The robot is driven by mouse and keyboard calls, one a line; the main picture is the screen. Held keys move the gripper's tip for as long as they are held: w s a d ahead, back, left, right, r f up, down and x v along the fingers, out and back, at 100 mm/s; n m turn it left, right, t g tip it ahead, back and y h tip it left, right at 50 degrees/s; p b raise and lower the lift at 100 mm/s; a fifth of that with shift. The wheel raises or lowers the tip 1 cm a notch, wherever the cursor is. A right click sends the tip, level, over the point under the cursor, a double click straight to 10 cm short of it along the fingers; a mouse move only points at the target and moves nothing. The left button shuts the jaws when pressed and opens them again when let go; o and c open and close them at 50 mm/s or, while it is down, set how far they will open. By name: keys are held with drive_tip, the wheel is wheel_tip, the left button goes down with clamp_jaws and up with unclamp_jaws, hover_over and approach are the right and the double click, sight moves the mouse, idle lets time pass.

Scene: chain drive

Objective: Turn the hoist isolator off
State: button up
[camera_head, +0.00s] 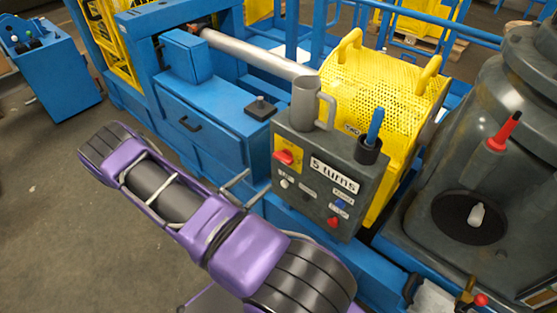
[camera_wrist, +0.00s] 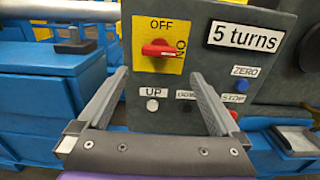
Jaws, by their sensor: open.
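The hoist isolator is a red rotary handle (camera_wrist: 160,49) on a yellow plate marked OFF at the top and ON at the right side. Its handle lies roughly horizontal, pointing toward ON. It also shows on the grey control box in the head view (camera_head: 284,157). My gripper (camera_wrist: 158,75) is open and empty in the wrist view, its fingers spread on either side below the isolator and apart from it. In the head view my gripper (camera_head: 243,187) is left of the box, reaching toward it.
The grey control box (camera_head: 300,218) carries a "5 turns" label (camera_wrist: 246,36), a white UP button (camera_wrist: 152,105), a blue ZERO button (camera_wrist: 242,85) and a red STOP button (camera_wrist: 234,115). A grey mug (camera_head: 304,101) stands on top. A yellow mesh guard (camera_head: 400,80) is behind.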

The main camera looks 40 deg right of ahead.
sight(280, 160)
drive_tip(key=d, duration=0.8)
drive_tip(key=w+d, duration=0.1)
drive_tip(key=d, duration=0.3)
drive_tip(key=c, duration=1.1)
drive_tip(key=shift+o, duration=0.2)
